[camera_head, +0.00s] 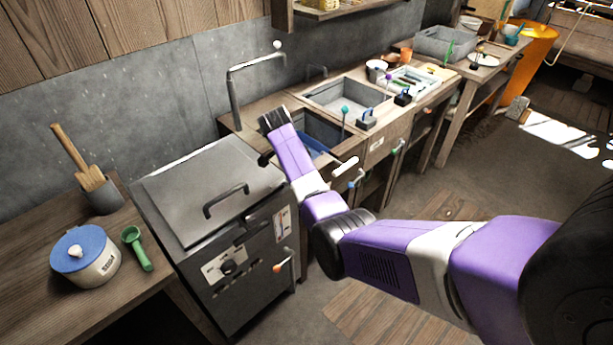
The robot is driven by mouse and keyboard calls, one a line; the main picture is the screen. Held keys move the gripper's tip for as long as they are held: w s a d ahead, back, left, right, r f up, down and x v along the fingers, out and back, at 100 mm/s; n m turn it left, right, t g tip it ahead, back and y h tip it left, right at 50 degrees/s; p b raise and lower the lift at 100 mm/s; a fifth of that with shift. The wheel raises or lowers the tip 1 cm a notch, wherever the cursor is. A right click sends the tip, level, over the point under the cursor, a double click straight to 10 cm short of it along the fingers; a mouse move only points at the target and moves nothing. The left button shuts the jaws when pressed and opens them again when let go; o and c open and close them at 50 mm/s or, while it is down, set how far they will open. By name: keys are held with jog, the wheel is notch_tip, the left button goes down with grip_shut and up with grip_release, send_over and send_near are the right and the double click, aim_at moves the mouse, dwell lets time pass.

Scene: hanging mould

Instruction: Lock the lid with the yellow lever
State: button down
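A grey metal box-shaped machine stands left of centre, and its flat lid (200,185) looks closed, with a dark bar handle (226,201) on top. On the machine's front, near its right edge, is a small lever with an orange-yellow tip (277,268). It is the nearest match to a yellow lever that I see; whether it holds the lid I cannot tell. My purple arm reaches in from the right and bends upward. Its dark end (272,119) is above the machine's back right corner, apart from the lever. The fingers are too small and dark to read.
A sink (345,98) and several coloured levers line the counter behind my arm. A tall tap (232,95) rises behind the machine. Floor is free before it.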

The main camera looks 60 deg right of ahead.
jog(key=shift+a, duration=0.3)
jog(key=shift+a, duration=0.1)
dwell(0.3)
notch_tip(320, 180, up, 10)
jog(key=shift+s+d, duration=0.15)
jog(key=shift+d, duration=0.1)
dwell(0.5)
dwell(0.5)
